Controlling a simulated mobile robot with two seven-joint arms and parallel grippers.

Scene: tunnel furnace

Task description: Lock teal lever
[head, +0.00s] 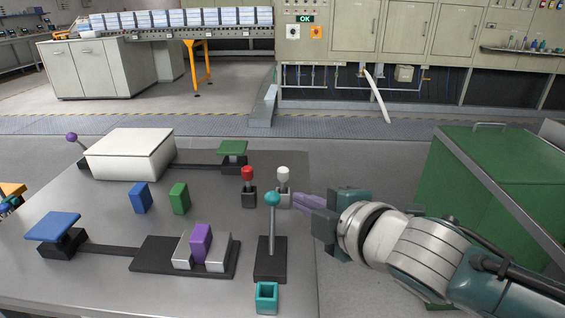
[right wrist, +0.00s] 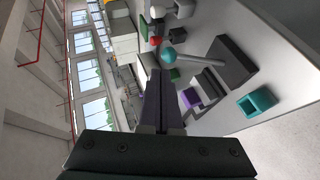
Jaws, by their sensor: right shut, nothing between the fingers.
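The teal lever (head: 272,222) has a round teal knob on a grey rod and stands upright on a dark base at the right part of the table. It also shows in the right wrist view, where its knob (right wrist: 169,56) is just beyond my fingertips. My right gripper (head: 302,201) is shut and empty, to the right of the lever's knob at about its height. In the head view it looks apart from the lever. Its shut fingers show in the right wrist view (right wrist: 161,80). My left gripper is not in view.
A red-knobbed lever (head: 248,180) and a white-knobbed lever (head: 283,178) stand just behind. A teal square cup (head: 266,297) sits in front of the lever base. A purple block (head: 201,243) stands between grey blocks to the left. A green cabinet (head: 480,200) is at the right.

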